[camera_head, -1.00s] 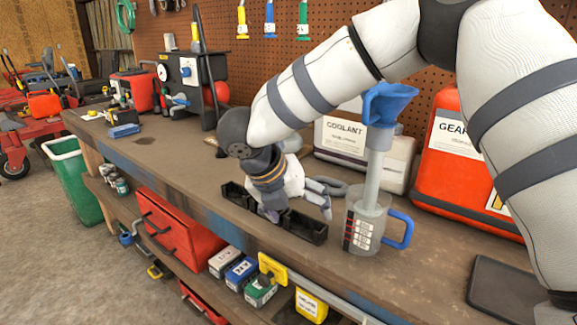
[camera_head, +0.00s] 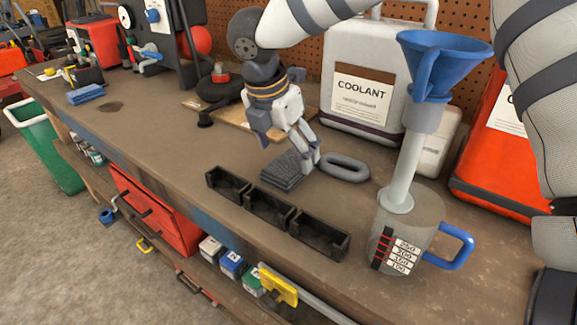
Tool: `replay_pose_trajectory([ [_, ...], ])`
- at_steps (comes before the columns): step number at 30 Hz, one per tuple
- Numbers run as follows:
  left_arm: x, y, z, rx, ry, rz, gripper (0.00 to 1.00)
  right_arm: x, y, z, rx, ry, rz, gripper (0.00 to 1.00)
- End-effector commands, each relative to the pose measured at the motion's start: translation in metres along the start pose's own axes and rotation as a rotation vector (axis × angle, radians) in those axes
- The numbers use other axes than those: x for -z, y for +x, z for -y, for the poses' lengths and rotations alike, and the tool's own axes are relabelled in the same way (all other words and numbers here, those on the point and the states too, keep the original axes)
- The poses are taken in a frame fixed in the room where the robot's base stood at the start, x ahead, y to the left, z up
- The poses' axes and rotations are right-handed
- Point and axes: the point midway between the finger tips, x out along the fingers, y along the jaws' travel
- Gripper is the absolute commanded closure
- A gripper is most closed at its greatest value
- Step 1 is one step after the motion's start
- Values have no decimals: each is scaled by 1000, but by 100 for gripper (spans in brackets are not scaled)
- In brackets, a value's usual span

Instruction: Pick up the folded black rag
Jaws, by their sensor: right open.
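The folded black rag (camera_head: 282,174) lies on the workbench (camera_head: 150,140) as a small dark, layered stack, just behind the black divided tray. My right gripper (camera_head: 289,152) comes down from above and is open, with nothing held. One finger shows close to the rag's right side, and the other is higher, to the upper left of the rag. The gripper covers part of the rag's far edge, and I cannot tell whether a finger touches it. My left gripper is not in view.
The black divided tray (camera_head: 270,206) is in front of the rag and a grey ring (camera_head: 344,160) to its right. A measuring jug (camera_head: 416,222) holding a blue funnel (camera_head: 440,62) stands further right. The coolant jug (camera_head: 366,75) is behind. Bench space to the left is bare.

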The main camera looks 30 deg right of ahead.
Motion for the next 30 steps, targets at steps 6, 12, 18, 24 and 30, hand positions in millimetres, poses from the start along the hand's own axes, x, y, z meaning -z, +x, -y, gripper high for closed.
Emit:
replay_pose_trajectory([
  [6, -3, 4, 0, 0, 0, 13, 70, 2, 34, 0, 3, -2, 0, 20],
  [12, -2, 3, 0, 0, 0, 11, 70, 1, 35, 0, -1, -1, 1, 20],
  [18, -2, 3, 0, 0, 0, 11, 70, 1, 34, 0, 0, -1, 1, 63],
  [24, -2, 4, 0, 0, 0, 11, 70, 1, 35, 0, 0, -1, 1, 72],
  [30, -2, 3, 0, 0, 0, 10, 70, 0, 30, 0, -1, 0, 2, 72],
])
